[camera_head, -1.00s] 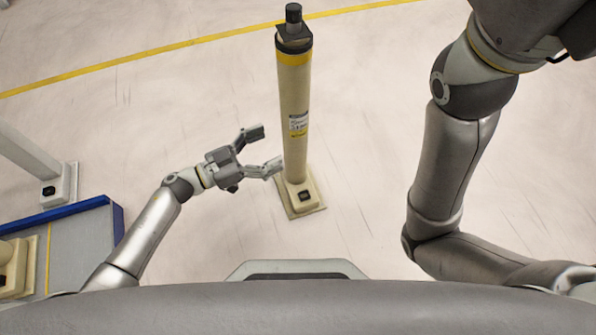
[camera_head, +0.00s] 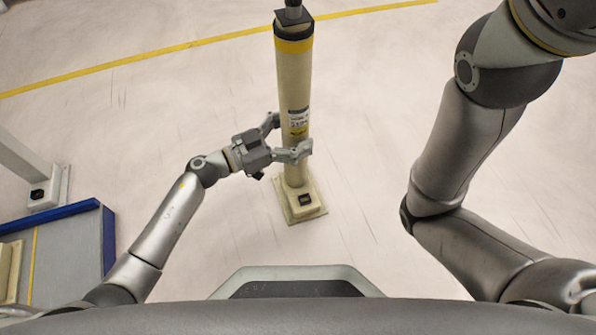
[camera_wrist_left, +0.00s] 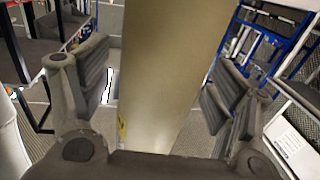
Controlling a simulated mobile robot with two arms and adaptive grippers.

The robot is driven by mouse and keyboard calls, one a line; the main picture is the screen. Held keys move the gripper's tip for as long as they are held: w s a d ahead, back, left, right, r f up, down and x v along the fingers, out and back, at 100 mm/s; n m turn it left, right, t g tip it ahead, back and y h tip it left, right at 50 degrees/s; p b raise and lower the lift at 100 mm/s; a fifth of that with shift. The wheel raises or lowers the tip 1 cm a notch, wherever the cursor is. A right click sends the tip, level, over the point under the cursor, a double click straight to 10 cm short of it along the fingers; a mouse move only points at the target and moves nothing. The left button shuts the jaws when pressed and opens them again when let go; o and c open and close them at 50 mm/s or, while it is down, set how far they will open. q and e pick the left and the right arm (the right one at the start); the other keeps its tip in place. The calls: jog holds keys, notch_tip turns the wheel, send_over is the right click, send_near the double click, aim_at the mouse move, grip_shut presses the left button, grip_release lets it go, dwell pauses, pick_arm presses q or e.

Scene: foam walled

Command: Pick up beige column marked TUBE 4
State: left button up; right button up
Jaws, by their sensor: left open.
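The beige column (camera_head: 294,78) stands upright on a square beige foot (camera_head: 304,201) on the floor. It has a dark cap, a yellow band near the top and a label (camera_head: 298,118) whose text is too small to read. My left gripper (camera_head: 290,136) is open at the column's lower half, just below the label. In the left wrist view the column (camera_wrist_left: 162,75) rises between the two spread finger pads, with a gap visible on each side. My right arm shows at the right of the head view, but its gripper is out of frame.
A grey platform with a blue edge (camera_head: 50,217) stands at the lower left, beside a pale post on a foot (camera_head: 48,192). A yellow line (camera_head: 150,55) crosses the floor behind the column. The floor right of the column is clear.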

pick_arm(q)
grip_shut()
jog(key=shift+r, duration=0.25)
dwell(0.4)
